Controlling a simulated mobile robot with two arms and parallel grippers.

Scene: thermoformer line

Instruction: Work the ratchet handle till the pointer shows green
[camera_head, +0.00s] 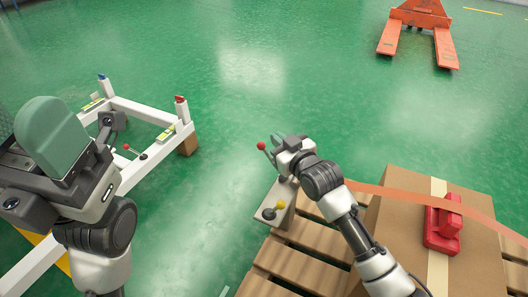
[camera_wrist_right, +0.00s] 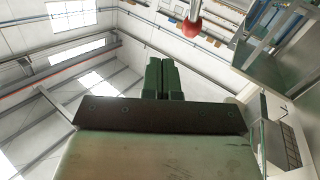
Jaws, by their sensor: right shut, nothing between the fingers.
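A lever with a red ball knob (camera_head: 261,146) stands beside my right gripper (camera_head: 277,139) in the head view. The ball also shows above and right of the fingers in the right wrist view (camera_wrist_right: 190,27), apart from them. My right gripper's green fingers (camera_wrist_right: 163,76) are together with nothing between them. An orange strap (camera_head: 410,196) crosses a cardboard carton and bears a red device (camera_head: 443,226). I cannot tell which part is the ratchet handle, and no pointer or green mark can be made out. My left gripper (camera_head: 52,136) is at the left, its fingers hidden.
The carton (camera_head: 400,225) stands on the pallet. A white frame (camera_head: 150,113) with a small red-knobbed lever is at left. An orange pallet truck (camera_head: 420,15) is far back. The middle floor is clear.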

